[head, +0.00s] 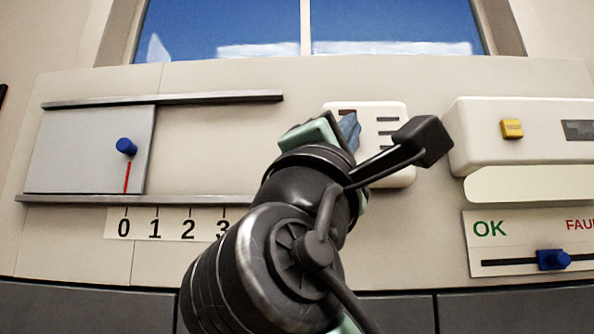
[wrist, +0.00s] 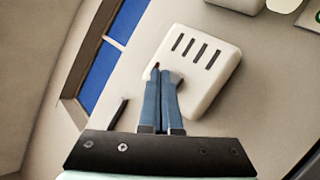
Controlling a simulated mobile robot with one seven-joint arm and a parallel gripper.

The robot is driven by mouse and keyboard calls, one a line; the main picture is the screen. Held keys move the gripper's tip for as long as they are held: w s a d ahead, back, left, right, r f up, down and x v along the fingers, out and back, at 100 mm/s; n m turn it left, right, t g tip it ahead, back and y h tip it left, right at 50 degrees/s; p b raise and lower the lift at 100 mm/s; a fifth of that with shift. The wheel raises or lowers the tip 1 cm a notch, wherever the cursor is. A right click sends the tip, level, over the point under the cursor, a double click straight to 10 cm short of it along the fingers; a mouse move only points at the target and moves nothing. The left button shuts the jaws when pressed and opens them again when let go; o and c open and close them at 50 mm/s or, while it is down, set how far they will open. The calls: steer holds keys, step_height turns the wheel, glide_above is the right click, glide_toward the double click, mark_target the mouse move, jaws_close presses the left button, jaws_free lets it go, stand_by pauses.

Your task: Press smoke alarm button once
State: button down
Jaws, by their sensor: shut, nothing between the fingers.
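A white wall box with dark slots, which looks like the smoke alarm (head: 396,111), is on the wall panel behind my gripper. It also shows in the wrist view (wrist: 222,82). A dark red patch, perhaps its button (head: 347,112), shows at its upper left, partly hidden by my gripper. In the wrist view only a small red spot (wrist: 156,65) shows beside the fingertips. My gripper (head: 350,130) is shut and empty. Its blue fingertips (wrist: 164,74) are in front of the box's edge at the red spot; I cannot tell whether they touch.
A white unit with a yellow button (head: 512,128) is to the right, above an OK/FAULT slider with a blue knob (head: 554,260). A sliding plate (head: 85,150) with a blue knob (head: 126,146) and a number scale (head: 165,224) is at left. A window is above.

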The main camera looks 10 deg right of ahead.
steer(key=shift+w, duration=0.1)
stand_by(0.3)
steer(key=shift+w+d, duration=0.15)
steer(key=shift+w, duration=0.2)
steer(key=shift+w+d, duration=0.1)
steer(key=shift+w, duration=0.3)
stand_by(0.7)
steer(key=shift+s, duration=0.1)
steer(key=shift+s+a, duration=0.2)
steer(key=shift+s, duration=0.5)
steer(key=shift+s, duration=0.1)
steer(key=shift+s+a+b, duration=0.25)
steer(key=shift+s+b, duration=0.1)
steer(key=shift+s, duration=0.4)
steer(key=shift+s+a+b, duration=0.2)
steer(key=shift+s+b, duration=0.1)
steer(key=shift+s, duration=0.5)
steer(key=shift+s+a+b, duration=0.25)
steer(key=shift+s+b, duration=0.1)
steer(key=shift+s, duration=0.4)
